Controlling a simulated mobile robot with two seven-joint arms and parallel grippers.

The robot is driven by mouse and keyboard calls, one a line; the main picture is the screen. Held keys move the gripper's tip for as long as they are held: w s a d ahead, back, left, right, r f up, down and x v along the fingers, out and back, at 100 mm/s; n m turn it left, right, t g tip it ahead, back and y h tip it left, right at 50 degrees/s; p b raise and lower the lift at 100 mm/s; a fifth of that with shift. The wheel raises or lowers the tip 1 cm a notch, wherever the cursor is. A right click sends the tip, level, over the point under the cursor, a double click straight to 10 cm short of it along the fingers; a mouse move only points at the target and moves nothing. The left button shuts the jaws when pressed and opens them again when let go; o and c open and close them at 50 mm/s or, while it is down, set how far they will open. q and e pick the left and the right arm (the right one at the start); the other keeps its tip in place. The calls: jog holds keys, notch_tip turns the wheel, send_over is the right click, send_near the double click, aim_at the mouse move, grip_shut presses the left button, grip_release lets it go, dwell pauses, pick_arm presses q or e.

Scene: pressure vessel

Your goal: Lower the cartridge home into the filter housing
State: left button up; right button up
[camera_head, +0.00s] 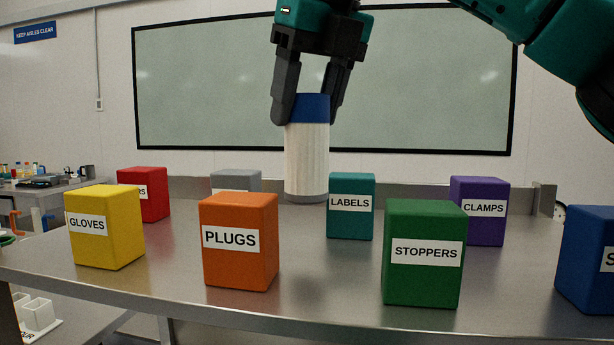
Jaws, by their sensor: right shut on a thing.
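The cartridge (307,158) is a white, pleated-looking upright cylinder with a blue top band and a grey bottom end. My right gripper (307,112) comes down from above and is shut on the cartridge at its blue top. The cartridge's lower end shows between the orange and teal boxes, near the back of the bench; I cannot tell whether it touches the bench top. I cannot make out the filter housing in this view. My left gripper is not in view.
On the steel bench (330,290) stand labelled boxes: yellow GLOVES (105,240), orange PLUGS (240,265), teal LABELS (350,225), green STOPPERS (424,280), purple CLAMPS (480,228), plus red (145,175), grey (236,180) and blue (585,250) ones. A low ledge runs along the back.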

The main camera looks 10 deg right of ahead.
aim_at(307, 154)
jog(key=shift+f+b, duration=0.65)
jog(key=shift+f, duration=2.4)
jog(key=shift+f, duration=0.1)
jog(key=o, duration=1)
jog(key=shift+f, duration=0.1)
jog(key=o, duration=0.5)
